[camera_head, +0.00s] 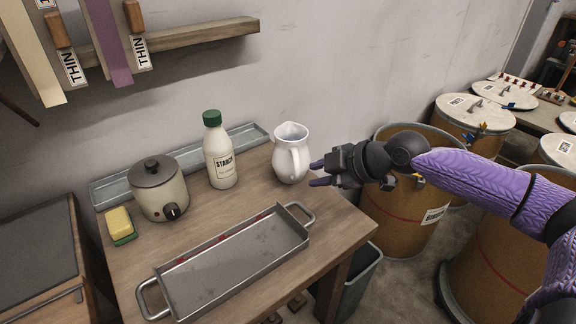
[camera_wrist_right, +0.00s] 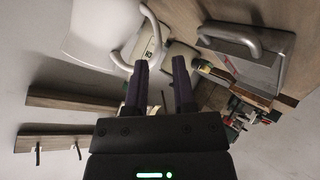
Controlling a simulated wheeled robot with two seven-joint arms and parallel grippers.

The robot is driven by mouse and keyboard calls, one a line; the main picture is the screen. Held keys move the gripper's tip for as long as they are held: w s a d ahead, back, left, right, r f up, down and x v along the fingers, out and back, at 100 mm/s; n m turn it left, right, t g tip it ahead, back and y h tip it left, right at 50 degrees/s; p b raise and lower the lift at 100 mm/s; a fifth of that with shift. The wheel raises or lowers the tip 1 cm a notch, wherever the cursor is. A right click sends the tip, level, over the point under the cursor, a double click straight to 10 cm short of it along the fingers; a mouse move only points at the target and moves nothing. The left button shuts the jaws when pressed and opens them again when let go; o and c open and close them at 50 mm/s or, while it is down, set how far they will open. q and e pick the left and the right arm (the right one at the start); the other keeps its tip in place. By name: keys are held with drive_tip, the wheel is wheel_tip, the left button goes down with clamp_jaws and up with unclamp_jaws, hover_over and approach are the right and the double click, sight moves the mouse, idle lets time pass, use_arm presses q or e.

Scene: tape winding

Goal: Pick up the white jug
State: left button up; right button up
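The white jug (camera_head: 284,158) stands upright at the back right of the wooden table, its handle facing the front. My right gripper (camera_head: 317,173) is just right of the jug, its two dark purple fingers apart and pointing at it, with nothing between them. In the right wrist view the jug (camera_wrist_right: 92,35) is at the upper left, its handle curving toward the fingertips. The open fingers (camera_wrist_right: 160,65) look apart from the handle. My left gripper is not in view.
A metal tray (camera_head: 235,262) with raised handles lies at the table's front. A starch bottle (camera_head: 220,160) stands left of the jug, then a lidded pot (camera_head: 161,192) and a sponge (camera_head: 119,222). A long grey trough (camera_head: 117,189) runs along the wall. Drums (camera_head: 405,215) stand at right.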

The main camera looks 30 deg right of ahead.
sight(297, 179)
drive_tip(key=shift+w+a+f, duration=0.25)
drive_tip(key=shift+w+f, duration=0.1)
drive_tip(key=shift+w, duration=0.15)
drive_tip(key=shift+w+a+f+b, duration=0.1)
drive_tip(key=shift+w+f+b, duration=0.15)
drive_tip(key=shift+b, duration=0.35)
drive_tip(key=b+x, duration=0.2)
drive_tip(key=x, duration=0.2)
drive_tip(key=shift+f+b, duration=0.15)
drive_tip(key=shift+b, duration=0.2)
drive_tip(key=shift+w, duration=0.2)
drive_tip(key=c, duration=0.4)
clamp_jaws()
